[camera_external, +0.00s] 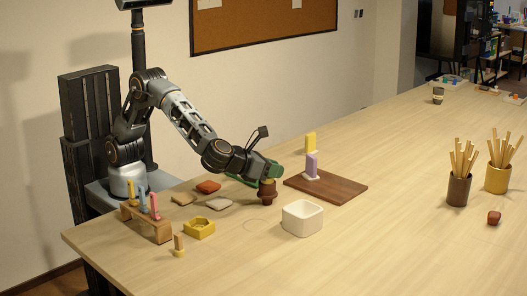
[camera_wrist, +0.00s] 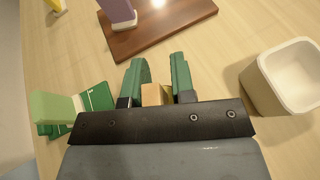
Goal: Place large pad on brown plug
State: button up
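My gripper (camera_external: 270,172) points down over the table with its green fingers on either side of a brown plug (camera_external: 267,191). In the wrist view, the plug's tan top (camera_wrist: 156,95) sits between the two fingers (camera_wrist: 160,82) and seems to touch both. The plug is upright; I cannot tell whether its base rests on the table. I cannot tell which is the large pad.
A white square bowl (camera_external: 302,218) stands close in front. A green piece (camera_wrist: 75,112) lies beside my gripper. A wooden rack (camera_external: 150,228) and yellow holder (camera_external: 199,228) stand left.

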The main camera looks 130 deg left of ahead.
jog(key=shift+o, duration=1.3)
jog(key=shift+r, duration=0.1)
jog(key=v, duration=1.2)
jog(key=s+d+f+n+h, duration=0.1)
jog(key=s+f+n+h, duration=0.1)
jog(key=s+n+h, duration=0.2)
jog(key=s+d+f+n+g+h, duration=0.1)
jog(key=s+n+h, duration=0.3)
jog(key=s+n, duration=0.7)
jog(key=s+d+f+n+g+h, duration=0.1)
jog(key=s+f+n+h, duration=0.3)
jog(key=s+n, duration=0.3)
jog(key=s, duration=0.5)
jog(key=shift+d+n+h, duration=0.3)
jog(key=shift+n, duration=0.1)
jog(key=shift+r, duration=0.1)
